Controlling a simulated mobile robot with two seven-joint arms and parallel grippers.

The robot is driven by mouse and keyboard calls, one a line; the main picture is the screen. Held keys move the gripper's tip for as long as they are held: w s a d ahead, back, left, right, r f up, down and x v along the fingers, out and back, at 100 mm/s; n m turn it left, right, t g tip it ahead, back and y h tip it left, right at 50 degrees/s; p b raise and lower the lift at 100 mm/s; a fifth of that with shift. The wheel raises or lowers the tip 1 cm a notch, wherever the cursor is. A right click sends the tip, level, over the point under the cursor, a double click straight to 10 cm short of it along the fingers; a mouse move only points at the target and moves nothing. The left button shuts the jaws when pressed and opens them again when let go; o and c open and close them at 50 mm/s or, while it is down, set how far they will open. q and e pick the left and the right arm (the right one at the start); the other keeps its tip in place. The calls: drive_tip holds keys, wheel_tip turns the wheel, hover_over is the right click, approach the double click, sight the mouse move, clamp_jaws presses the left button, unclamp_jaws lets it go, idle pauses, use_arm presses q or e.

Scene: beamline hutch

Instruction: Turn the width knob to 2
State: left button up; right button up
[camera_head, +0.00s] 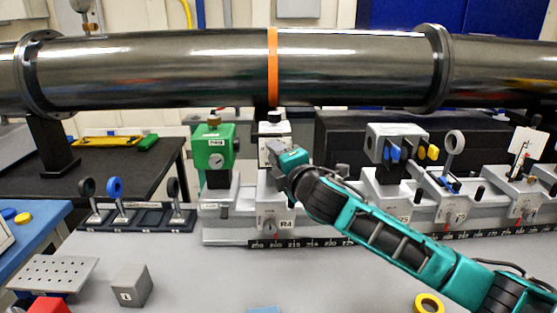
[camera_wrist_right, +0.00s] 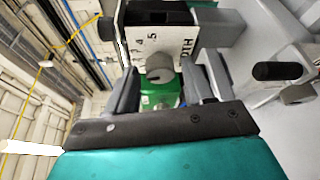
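The width knob (camera_wrist_right: 159,68) is a small grey round knob on a white plate (camera_wrist_right: 150,40) in the right wrist view. The plate carries printed numbers, with 4 and 5 readable, and part of the word WIDTH. Which number the knob points to is not clear. My right gripper (camera_wrist_right: 170,78) is open, its two dark fingers on either side of the knob with visible gaps. In the head view, my right gripper (camera_head: 279,156) is in front of the white unit (camera_head: 274,130) on the rail and hides the knob. My left gripper is not in view.
A green box (camera_head: 214,146) stands just left of the white unit. A large steel pipe (camera_head: 180,70) crosses above. Several optics mounts, including one with blue and yellow knobs (camera_head: 396,150), stand along the rail to the right. A grey cube (camera_head: 131,286) lies on the table in front.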

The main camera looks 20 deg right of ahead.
drive_tip(key=shift+o, duration=0.4)
drive_tip(key=s+d+r, duration=0.1)
drive_tip(key=s, duration=1.1)
drive_tip(key=shift+s+d+b, duration=0.2)
drive_tip(key=shift+s+b, duration=0.2)
